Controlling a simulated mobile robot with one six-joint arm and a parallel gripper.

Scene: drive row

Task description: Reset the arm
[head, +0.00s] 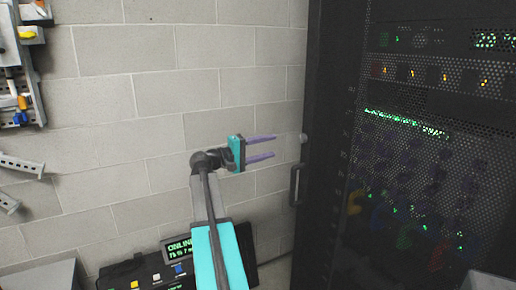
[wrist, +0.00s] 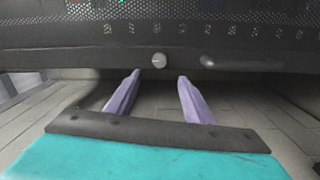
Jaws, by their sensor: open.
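My gripper (head: 275,147) is open and empty, held up in front of the block wall. Its two purple fingers point right toward the edge of the dark server rack (head: 323,120). In the wrist view, my gripper (wrist: 157,78) shows both fingers apart with nothing between them. A round grey knob (wrist: 158,60) on the rack edge lies just beyond the fingertips. In the head view the knob (head: 303,138) is to the right of the fingers, with a small gap seeming to remain. My arm rises from the bottom of the head view.
A door handle (head: 294,184) sits on the rack edge below the knob. A dark console with an ONLINE display (head: 180,245) is low behind my arm. A tool panel (head: 20,60) hangs at the far left. The wall area left of my gripper is clear.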

